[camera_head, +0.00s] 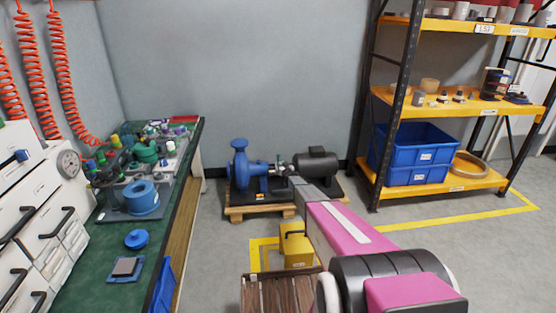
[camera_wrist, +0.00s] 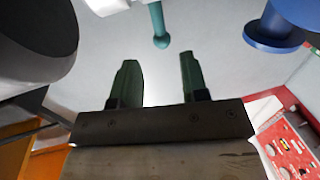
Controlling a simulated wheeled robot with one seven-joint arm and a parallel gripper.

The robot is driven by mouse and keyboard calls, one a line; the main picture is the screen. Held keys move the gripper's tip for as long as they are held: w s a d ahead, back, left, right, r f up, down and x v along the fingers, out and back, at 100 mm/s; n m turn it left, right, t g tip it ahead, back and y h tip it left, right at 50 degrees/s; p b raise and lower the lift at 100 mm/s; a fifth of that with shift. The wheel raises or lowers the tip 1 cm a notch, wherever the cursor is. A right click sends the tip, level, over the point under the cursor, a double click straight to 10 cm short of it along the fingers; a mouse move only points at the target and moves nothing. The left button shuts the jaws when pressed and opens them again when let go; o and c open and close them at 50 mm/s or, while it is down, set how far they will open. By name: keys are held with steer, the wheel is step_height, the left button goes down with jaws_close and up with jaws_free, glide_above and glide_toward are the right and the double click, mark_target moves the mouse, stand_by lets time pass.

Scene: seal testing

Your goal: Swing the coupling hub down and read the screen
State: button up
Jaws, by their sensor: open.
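A blue pump (camera_head: 248,172) and a dark motor (camera_head: 317,164) stand on a base at the back. The coupling area between them is small, partly hidden by my arm, and I cannot make out the hub clearly. My gripper (camera_wrist: 155,82) is open, with nothing between its two dark green fingers. In the wrist view, a teal rod with a rounded end (camera_wrist: 159,38) is beyond the fingertips, apart from them. A blue flanged part (camera_wrist: 284,25) is at upper right, and a large dark rounded body (camera_wrist: 40,40) at upper left. No screen is readable.
A wooden pallet (camera_head: 262,211) supports the pump set. A yellow case (camera_head: 297,247) stands on the floor nearby. A green-topped bench (camera_head: 180,165) with several parts is at left; an orange shelf unit (camera_head: 440,107) with blue bins (camera_head: 411,175) is at right.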

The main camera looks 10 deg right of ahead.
mark_target(278, 158)
steer(key=w, duration=0.3)
steer(key=w+a, duration=0.1)
steer(key=w, duration=0.5)
steer(key=shift+a, duration=0.4)
steer(key=shift+s, duration=0.15)
jaws_close()
